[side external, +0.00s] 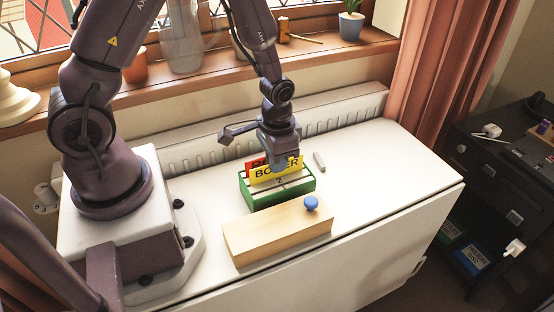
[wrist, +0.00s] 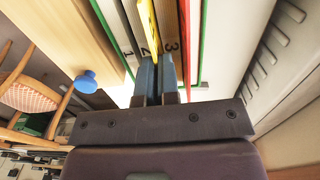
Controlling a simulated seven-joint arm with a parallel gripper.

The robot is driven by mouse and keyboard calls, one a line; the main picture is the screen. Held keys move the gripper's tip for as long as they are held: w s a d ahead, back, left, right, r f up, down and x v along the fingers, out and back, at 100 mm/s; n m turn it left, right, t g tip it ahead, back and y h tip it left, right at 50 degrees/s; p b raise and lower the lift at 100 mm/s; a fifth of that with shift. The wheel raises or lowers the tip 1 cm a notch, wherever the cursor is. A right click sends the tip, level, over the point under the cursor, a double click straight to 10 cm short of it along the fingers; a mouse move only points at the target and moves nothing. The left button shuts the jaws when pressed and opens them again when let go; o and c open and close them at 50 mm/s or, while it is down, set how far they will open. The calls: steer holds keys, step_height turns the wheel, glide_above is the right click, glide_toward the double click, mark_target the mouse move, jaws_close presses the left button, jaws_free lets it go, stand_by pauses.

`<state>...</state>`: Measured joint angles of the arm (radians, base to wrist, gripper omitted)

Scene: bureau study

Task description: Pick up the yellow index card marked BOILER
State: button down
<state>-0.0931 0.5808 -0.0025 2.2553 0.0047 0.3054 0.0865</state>
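The yellow index card marked BOILER (side external: 264,175) stands upright in the green box (side external: 278,199) on the white worktop, its lower part hidden by the box. In the wrist view the card (wrist: 147,28) shows as a thin yellow edge by the slot numbered 2. My gripper (side external: 287,164) is over the card, pointing down. In the wrist view my gripper (wrist: 158,72) has its two fingers close together, one on each side of the card's edge, and looks shut on it. A red card (side external: 252,163) stands just behind the yellow one, apart from the fingers in the wrist view.
A wooden block (side external: 275,232) with a blue knob (side external: 311,203) lies in front of the green box. A small grey object (side external: 319,161) lies right of the box. A radiator (side external: 335,115) runs behind. The worktop is clear on the right.

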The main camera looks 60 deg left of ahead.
steer(key=shift+r, duration=3)
